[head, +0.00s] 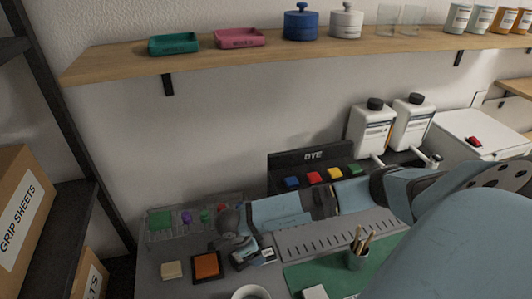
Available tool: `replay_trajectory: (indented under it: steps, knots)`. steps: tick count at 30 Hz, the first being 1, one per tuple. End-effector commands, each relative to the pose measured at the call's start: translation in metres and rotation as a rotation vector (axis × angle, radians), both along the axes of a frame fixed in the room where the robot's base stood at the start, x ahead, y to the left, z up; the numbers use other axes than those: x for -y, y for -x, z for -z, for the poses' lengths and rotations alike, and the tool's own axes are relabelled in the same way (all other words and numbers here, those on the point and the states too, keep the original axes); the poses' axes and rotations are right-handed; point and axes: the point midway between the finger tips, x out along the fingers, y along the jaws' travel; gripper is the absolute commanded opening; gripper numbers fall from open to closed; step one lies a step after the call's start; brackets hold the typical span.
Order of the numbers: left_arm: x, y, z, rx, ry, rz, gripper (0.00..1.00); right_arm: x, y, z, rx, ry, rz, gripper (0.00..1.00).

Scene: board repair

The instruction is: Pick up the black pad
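My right arm reaches in from the right, across the bench. Its gripper (246,256) points down over the front left of the bench, just right of the orange square pad. A black shape with a white patch shows at the fingertips. It may be the black pad, but finger and pad are hard to tell apart, and the grip is too small to read. The orange pad (207,265) has a dark border and lies flat beside a cream pad (171,270). My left gripper is not in view.
A grey tray (169,244) with small green and purple parts lies behind the pads. A white cup (251,293) stands close in front of the gripper. A green mat (300,276) with a pen cup (358,259) lies to the right. Colored blocks (314,177) sit on the rack behind my arm.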

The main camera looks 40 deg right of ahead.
Motion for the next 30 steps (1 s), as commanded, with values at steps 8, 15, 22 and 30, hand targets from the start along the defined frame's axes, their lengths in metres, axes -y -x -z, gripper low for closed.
replay_trajectory:
  steps: [8, 15, 22, 30]
  knots:
    - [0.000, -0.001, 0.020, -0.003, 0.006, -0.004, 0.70, 0.014, 0.009, 0.039, -0.002, 0.000, 0.001, 0.74]
    - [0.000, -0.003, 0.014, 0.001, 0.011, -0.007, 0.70, 0.014, 0.009, 0.037, -0.001, 0.000, 0.000, 0.72]
    - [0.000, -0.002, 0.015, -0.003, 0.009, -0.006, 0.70, 0.014, 0.009, 0.037, -0.002, -0.001, 0.001, 0.21]
    - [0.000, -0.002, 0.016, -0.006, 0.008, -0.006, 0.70, 0.014, 0.009, 0.036, -0.001, 0.000, 0.000, 0.21]
